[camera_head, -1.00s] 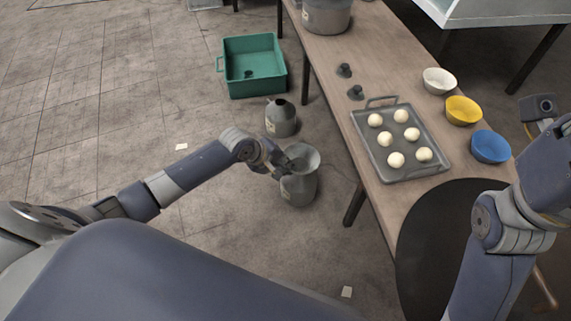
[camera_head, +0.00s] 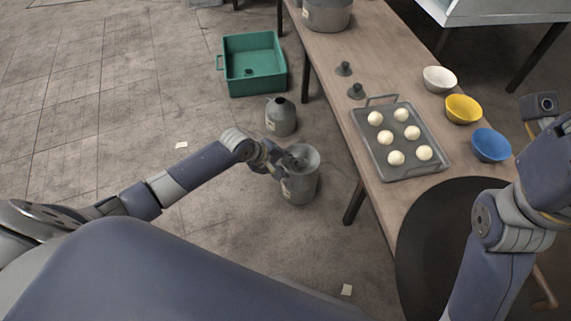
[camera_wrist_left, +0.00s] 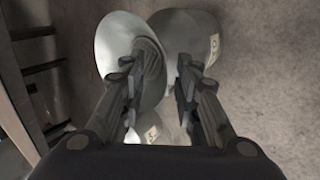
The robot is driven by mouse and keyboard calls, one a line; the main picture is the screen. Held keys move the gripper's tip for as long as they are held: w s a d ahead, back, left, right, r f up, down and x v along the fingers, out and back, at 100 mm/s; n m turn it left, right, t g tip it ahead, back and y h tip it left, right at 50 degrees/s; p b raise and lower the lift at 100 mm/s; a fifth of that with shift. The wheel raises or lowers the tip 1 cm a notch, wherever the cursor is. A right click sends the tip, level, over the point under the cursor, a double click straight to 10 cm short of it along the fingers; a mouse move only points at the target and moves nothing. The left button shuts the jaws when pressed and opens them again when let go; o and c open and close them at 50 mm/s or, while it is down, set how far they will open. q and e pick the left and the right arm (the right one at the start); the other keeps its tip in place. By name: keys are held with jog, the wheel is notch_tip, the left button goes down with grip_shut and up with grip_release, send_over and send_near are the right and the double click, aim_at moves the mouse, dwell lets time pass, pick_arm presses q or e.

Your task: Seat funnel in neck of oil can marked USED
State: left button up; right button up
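The grey funnel (camera_head: 309,154) sits at the top of the nearer grey can (camera_head: 300,188) on the floor. My left gripper (camera_head: 284,166) is at the funnel's left side. In its wrist view the fingers (camera_wrist_left: 163,72) stand apart, one over the funnel's mouth and one outside its rim, with a gap between. A second grey can (camera_head: 281,117) stands behind. Can labels are too small to read. The funnel's lower end is hidden. My right gripper is out of view.
A wooden table (camera_head: 390,60) stands to the right, with a tray (camera_head: 408,172) of several pale balls, white, yellow and blue bowls, and two small dark knobs. A green bin (camera_head: 253,85) lies on the floor behind.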

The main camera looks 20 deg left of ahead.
pick_arm(q)
jog(key=v, duration=1.2)
dwell(0.4)
